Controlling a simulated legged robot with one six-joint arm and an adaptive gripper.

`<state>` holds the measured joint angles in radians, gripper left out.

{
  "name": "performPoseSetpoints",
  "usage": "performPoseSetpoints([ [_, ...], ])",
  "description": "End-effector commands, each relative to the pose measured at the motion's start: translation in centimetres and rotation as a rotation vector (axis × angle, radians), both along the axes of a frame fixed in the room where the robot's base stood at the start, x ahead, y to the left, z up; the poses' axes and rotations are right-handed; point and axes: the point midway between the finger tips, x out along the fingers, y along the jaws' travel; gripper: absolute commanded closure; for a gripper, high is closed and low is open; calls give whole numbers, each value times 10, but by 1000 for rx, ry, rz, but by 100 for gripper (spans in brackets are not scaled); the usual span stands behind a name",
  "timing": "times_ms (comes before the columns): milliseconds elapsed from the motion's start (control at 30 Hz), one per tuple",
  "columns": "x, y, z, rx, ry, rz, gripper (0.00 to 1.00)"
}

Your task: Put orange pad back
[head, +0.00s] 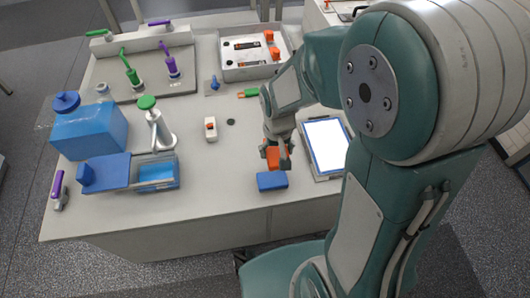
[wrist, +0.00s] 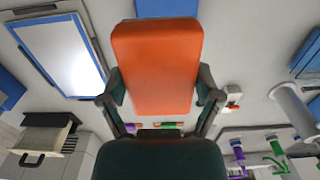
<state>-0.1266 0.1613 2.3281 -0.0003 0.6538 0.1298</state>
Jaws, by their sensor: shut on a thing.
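My gripper (head: 275,143) points down over the front part of the table, just left of the tablet. It is shut on the orange pad (head: 274,158). In the wrist view the orange pad (wrist: 157,65) fills the upper middle, with a finger of my gripper (wrist: 160,95) at each side of it. In the head view the pad sits just behind a blue block (head: 272,181). I cannot tell whether the pad touches the table or the block. In the wrist view a part of the blue block (wrist: 167,8) shows beyond the pad.
A tablet with a white screen (head: 325,145) lies to the right. A white tray with orange parts (head: 250,68) stands at the back. A small white box (head: 210,128), a blue bin (head: 157,173), a bottle (head: 157,127) and a blue container (head: 87,130) stand left. Table space left of the block is clear.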

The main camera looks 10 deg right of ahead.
Motion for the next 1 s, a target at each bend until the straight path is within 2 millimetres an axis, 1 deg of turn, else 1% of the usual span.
performPoseSetpoints([
  [33, -11, -2, 0, 0, 0, 0, 63],
  [133, -26, -4, -1, 0, -1, 0, 63],
  [233, -35, -5, -2, 0, -1, 0, 63],
  [333, -35, -5, -4, 0, 1, 0, 63],
  [467, -17, -3, -13, -1, 3, 0, 63],
  [833, 54, 5, -44, 0, 2, 0, 63],
  [1000, 74, 8, -71, -1, 3, 0, 63],
])
